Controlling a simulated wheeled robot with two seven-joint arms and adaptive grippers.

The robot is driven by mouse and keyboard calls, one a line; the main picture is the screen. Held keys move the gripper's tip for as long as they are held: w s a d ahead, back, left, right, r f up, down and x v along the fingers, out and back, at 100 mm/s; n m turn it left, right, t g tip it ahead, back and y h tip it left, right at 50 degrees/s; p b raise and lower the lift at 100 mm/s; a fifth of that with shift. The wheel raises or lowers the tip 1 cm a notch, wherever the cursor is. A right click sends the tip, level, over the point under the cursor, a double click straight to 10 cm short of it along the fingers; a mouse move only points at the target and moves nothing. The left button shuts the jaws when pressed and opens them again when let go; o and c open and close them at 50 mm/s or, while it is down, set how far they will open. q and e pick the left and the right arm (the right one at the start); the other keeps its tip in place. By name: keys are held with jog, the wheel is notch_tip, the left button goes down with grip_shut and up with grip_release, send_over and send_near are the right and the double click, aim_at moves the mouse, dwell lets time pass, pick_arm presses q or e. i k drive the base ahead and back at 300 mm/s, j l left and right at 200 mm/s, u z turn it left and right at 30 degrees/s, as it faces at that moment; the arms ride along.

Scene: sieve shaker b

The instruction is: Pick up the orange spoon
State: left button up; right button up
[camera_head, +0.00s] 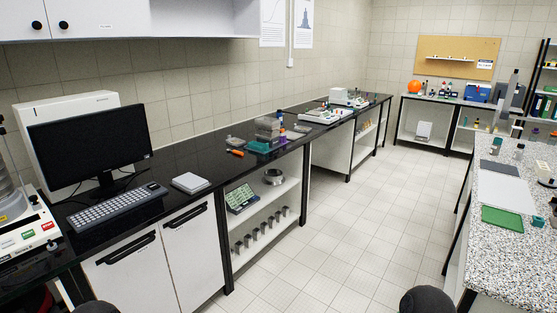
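A small elongated item with an orange part (236,153) lies on the black counter, left of a teal tray (260,147). It is too small in the head view to tell for sure whether it is the orange spoon. I see no other spoon-like orange thing. Neither of my grippers shows. Only dark rounded parts, probably of my own arms, show at the bottom edge, far from the orange item.
The black counter (165,200) carries a monitor (90,145), a keyboard (115,207) and a white box (190,183). Shelves below hold a green case (242,198) and several metal cups. A speckled bench (490,250) stands at right. The tiled floor between is clear.

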aim_at(235, 151)
jog(key=i+l+z, duration=0.1)
jog(key=i, duration=1)
jog(key=i+l+z, duration=0.1)
jog(key=i, duration=1)
jog(key=i+l+u, duration=0.2)
jog(key=i+u, duration=0.15)
jog(key=i, duration=0.25)
jog(key=k+j, duration=0.1)
jog(key=j, duration=0.3)
jog(key=k+j, duration=0.1)
jog(key=j, duration=0.3)
jog(key=k+j, duration=0.1)
jog(key=j, duration=0.35)
